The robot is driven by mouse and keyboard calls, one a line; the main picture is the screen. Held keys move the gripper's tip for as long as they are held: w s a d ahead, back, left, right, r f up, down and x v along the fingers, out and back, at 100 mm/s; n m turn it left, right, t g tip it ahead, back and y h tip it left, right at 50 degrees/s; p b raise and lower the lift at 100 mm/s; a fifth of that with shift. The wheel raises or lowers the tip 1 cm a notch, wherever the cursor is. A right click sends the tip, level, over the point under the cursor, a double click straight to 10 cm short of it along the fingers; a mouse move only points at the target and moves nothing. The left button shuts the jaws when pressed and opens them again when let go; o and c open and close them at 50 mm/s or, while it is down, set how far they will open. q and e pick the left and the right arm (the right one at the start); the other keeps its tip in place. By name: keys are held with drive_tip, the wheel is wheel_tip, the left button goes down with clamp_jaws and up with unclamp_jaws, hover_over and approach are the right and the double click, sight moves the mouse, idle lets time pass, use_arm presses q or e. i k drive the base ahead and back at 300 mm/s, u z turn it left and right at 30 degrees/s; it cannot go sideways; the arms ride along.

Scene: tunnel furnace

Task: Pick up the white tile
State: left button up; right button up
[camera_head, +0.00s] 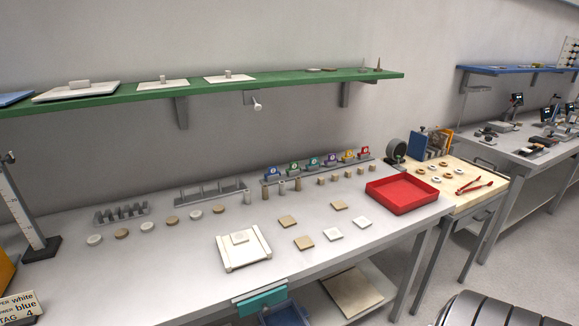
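Two small white tiles lie flat on the grey table: one white tile (333,234) towards the front and another white tile (362,222) to its right and a little farther back. Tan tiles lie near them, one tan tile (304,243) to the left and others behind. A larger white plate (243,255) with raised side edges lies left of the tiles and bears a small whitish block (240,237). Neither of my grippers shows in the head view, so their state cannot be seen.
A red tray (402,195) stands at the table's right end. Small cylinders, round discs and coloured numbered holders line the back. A green shelf (215,86) overhangs the rear. A stand (30,215) is at the left. The table's left front is clear.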

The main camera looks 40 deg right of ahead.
sight(361, 222)
drive_tip(key=z, duration=1.9)
